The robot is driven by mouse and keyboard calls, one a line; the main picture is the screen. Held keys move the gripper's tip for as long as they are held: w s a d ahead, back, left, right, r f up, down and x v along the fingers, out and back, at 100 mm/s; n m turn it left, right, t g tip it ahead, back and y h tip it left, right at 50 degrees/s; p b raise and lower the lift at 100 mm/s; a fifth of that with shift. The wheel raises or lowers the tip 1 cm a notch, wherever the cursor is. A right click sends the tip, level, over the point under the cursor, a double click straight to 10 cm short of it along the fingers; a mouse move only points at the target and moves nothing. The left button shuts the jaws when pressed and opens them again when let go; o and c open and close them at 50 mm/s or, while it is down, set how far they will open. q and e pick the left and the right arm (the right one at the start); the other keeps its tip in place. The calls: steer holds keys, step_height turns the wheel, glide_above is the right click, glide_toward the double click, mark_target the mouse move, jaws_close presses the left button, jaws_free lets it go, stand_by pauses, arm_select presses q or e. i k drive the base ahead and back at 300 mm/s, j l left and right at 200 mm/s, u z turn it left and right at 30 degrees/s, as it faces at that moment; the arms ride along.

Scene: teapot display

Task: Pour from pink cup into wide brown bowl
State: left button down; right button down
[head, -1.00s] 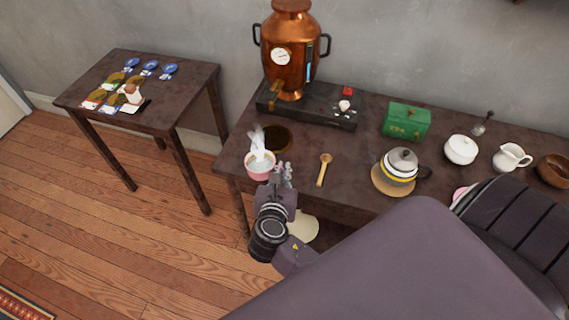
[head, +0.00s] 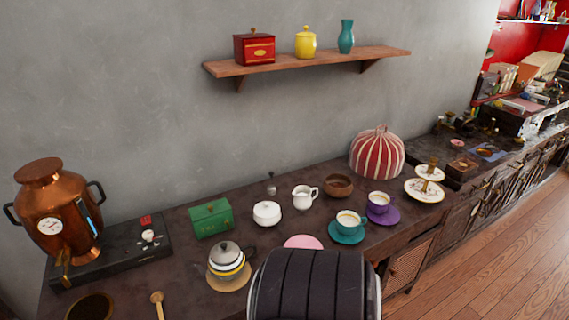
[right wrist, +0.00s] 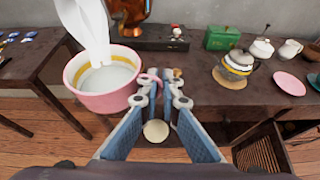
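The pink cup (right wrist: 105,102), with pale liquid and a white steam plume, is upright at the left of the right wrist view. My right gripper (right wrist: 162,88) has its fingertips at the cup's pink handle and appears shut on it; floor shows beneath the cup. In the head view, a wide, dark-centred brown bowl (head: 112,304) lies in front of the copper urn, cut by the lower edge. A smaller brown bowl (head: 339,187) stands farther right at the back of the table. My left gripper is out of view.
The copper urn (head: 50,215), green box (head: 211,218), striped teapot (head: 227,264), white sugar pot (head: 267,214) and white jug (head: 303,198) stand on the table. A wooden spoon (head: 157,303) lies near the front.

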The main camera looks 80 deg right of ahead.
mark_target(335, 185)
steer(key=k+l+z, duration=0.15)
steer(key=k+z, duration=0.2)
steer(key=k, duration=0.8)
steer(key=l+z, duration=0.3)
steer(key=l, duration=0.55)
steer(key=l+z, duration=0.3)
steer(key=l, duration=0.6)
steer(key=i+l+z, duration=0.15)
steer(key=i+l, duration=0.35)
steer(key=i+l+z, duration=0.15)
steer(key=i+l, duration=0.3)
steer(key=i, duration=0.1)
